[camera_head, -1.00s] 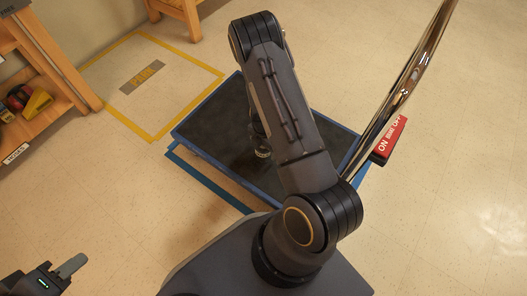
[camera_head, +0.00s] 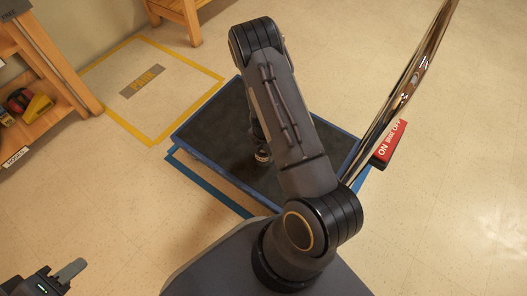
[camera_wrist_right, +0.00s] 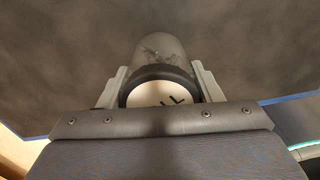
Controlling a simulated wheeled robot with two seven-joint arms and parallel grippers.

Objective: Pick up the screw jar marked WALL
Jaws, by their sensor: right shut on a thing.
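In the right wrist view, a clear jar (camera_wrist_right: 163,52) with dark screws inside has a dark-rimmed, pale lid facing the camera. Part of the lid's lettering shows, reading like "LL"; the rest is hidden by my gripper body. My right gripper (camera_wrist_right: 160,70) is shut on the jar, one finger on each side. In the head view my right arm hides most of this gripper, and only a small part shows beside the arm over the dark top. My left gripper (camera_head: 76,270) is at the lower left, away from the jar; its opening cannot be made out.
The dark, blue-edged platform (camera_head: 210,140) lies under my right arm. A chrome pole with a red ON/OFF sign (camera_head: 389,145) rises at its right. A wooden shelf (camera_head: 50,70) stands at the left. A yellow floor outline (camera_head: 153,140) lies behind; the right floor is clear.

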